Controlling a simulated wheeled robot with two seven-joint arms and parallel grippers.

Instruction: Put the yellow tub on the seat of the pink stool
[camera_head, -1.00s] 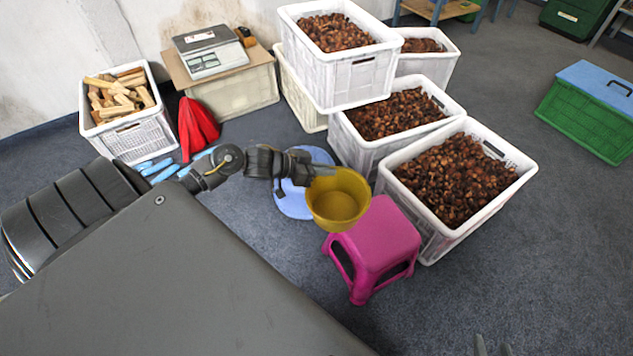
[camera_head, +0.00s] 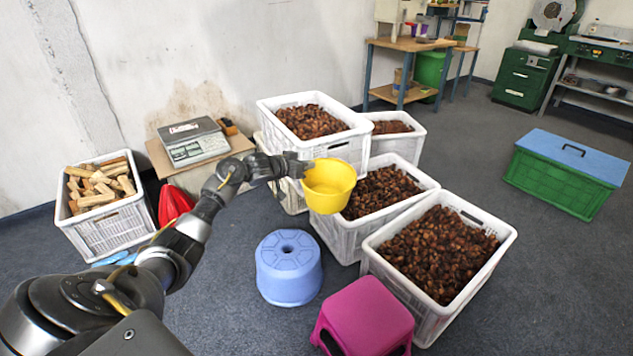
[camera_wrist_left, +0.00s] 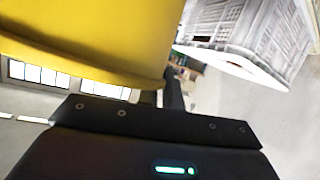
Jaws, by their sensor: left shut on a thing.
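The yellow tub (camera_head: 332,188) is held up in the air in the head view, in front of the chestnut crates. My left gripper (camera_head: 305,168) is shut on the tub's left rim side. In the left wrist view the tub (camera_wrist_left: 90,40) fills the upper left, close to the gripper body; the fingertips are not clear there. The pink stool (camera_head: 364,318) stands on the floor at the bottom, lower and to the right of the tub. Its seat is bare, and its legs are partly cut off by the frame edge. My right gripper is not in view.
A blue round stool (camera_head: 289,268) stands left of the pink stool. White crates of chestnuts (camera_head: 376,262) stand close behind and right of it. A crate of wood (camera_head: 104,232) and a scale (camera_head: 191,142) are at left. Open floor lies at right around a green box (camera_head: 556,180).

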